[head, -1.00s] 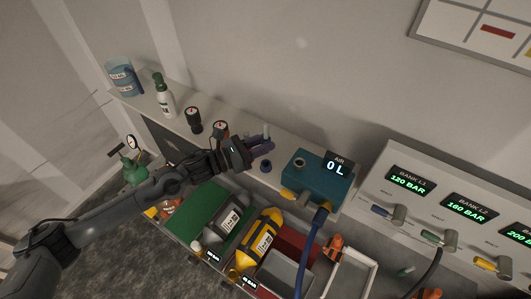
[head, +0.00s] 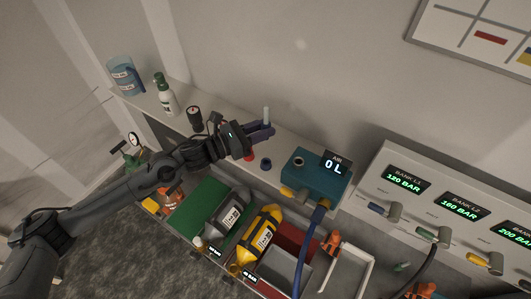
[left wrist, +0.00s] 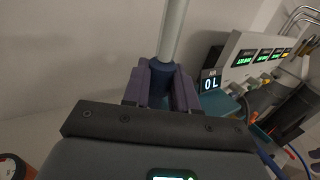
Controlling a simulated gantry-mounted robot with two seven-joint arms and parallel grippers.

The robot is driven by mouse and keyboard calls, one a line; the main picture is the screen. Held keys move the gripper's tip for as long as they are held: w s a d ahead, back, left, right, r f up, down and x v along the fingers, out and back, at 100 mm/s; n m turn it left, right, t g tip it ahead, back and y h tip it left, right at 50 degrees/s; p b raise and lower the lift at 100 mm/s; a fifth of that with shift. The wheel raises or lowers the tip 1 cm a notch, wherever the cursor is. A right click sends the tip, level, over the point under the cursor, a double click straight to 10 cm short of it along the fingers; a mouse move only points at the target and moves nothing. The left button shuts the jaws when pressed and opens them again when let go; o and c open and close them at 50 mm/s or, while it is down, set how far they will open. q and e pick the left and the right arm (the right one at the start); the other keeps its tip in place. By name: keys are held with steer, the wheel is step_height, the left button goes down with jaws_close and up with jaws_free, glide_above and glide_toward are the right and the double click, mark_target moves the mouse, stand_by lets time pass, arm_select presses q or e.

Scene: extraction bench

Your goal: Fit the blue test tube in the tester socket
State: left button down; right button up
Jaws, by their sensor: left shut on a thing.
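My left gripper (head: 264,130) is shut on a pale tube with a dark blue lower end. In the left wrist view the tube (left wrist: 173,30) stands upright between the purple fingers (left wrist: 162,88). In the head view its pale upper part (head: 266,115) shows above the fingers, over the shelf. The teal tester (head: 317,178) is to the right of the gripper, with a display (head: 335,163) reading AIR 0 L. A dark-rimmed round socket (head: 299,161) is on its top, empty as far as I can see. The tube and socket are apart. My right gripper is not in view.
On the shelf, a small dark blue round piece (head: 266,164) and a red one (head: 248,155) stand near the gripper. Grey (head: 226,212) and yellow (head: 262,235) cylinders lie below.

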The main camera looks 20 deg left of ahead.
arm_select(q)
steer(key=shift+d, duration=0.1)
steer(key=shift+d, duration=0.55)
steer(key=d+b, duration=0.3)
steer(key=d, duration=0.6)
steer(key=shift+s+d+m+g+h, duration=0.2)
steer(key=shift+s+m+g+h, duration=0.1)
steer(key=shift+h, duration=0.1)
steer(key=shift+b, duration=0.3)
steer(key=shift+a+b, duration=0.1)
steer(key=shift+b, duration=0.25)
steer(key=shift+f, duration=0.1)
